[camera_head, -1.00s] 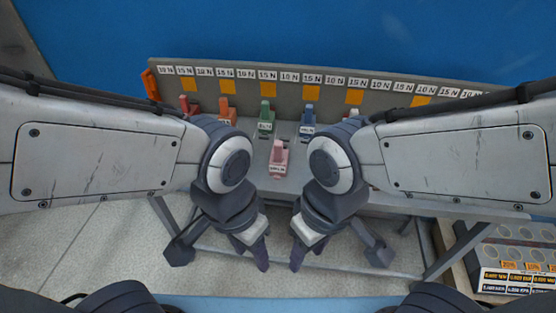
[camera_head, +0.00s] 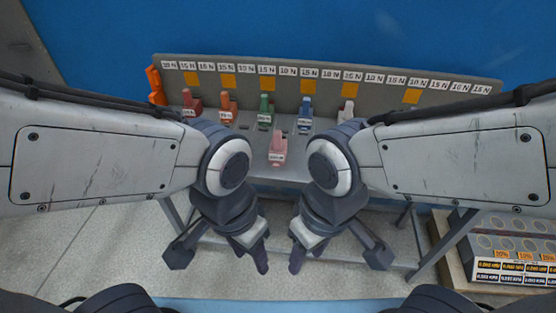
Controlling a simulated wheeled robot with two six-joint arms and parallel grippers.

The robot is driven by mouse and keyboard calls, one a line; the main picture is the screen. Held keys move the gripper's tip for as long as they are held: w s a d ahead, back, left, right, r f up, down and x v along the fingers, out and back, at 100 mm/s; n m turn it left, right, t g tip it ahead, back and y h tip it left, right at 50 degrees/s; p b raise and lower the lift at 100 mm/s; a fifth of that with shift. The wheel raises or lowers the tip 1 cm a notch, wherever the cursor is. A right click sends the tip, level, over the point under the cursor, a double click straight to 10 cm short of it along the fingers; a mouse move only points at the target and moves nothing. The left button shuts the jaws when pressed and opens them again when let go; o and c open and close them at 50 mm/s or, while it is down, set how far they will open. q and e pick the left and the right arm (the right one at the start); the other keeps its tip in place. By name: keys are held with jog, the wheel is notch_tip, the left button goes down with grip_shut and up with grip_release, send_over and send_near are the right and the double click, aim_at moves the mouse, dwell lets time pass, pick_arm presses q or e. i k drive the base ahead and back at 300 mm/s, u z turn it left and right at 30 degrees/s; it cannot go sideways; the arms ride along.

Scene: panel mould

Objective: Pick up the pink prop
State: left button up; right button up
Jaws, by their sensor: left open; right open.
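The pink prop (camera_head: 277,147) stands upright on the grey bench (camera_head: 262,172), near its front edge, with a small white label on its front. It shows in the gap between my two arms. My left gripper (camera_head: 254,258) is open and empty, pointing down in front of the bench and nearer to me than the prop. My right gripper (camera_head: 302,256) is also open and empty, a little to the right of it. Neither gripper touches the prop.
Behind the pink prop stand a red prop (camera_head: 191,103), an orange prop (camera_head: 227,106), a green prop (camera_head: 265,110), a blue prop (camera_head: 305,114) and a white prop (camera_head: 347,110). A labelled back panel (camera_head: 290,88) rises behind them. A box with round holes (camera_head: 507,250) stands at lower right.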

aim_at(277, 151)
jog(key=z, duration=0.55)
jog(key=k, duration=0.1)
jog(key=u, duration=1.1)
jog(key=i, duration=1)
jog(key=z, duration=0.3)
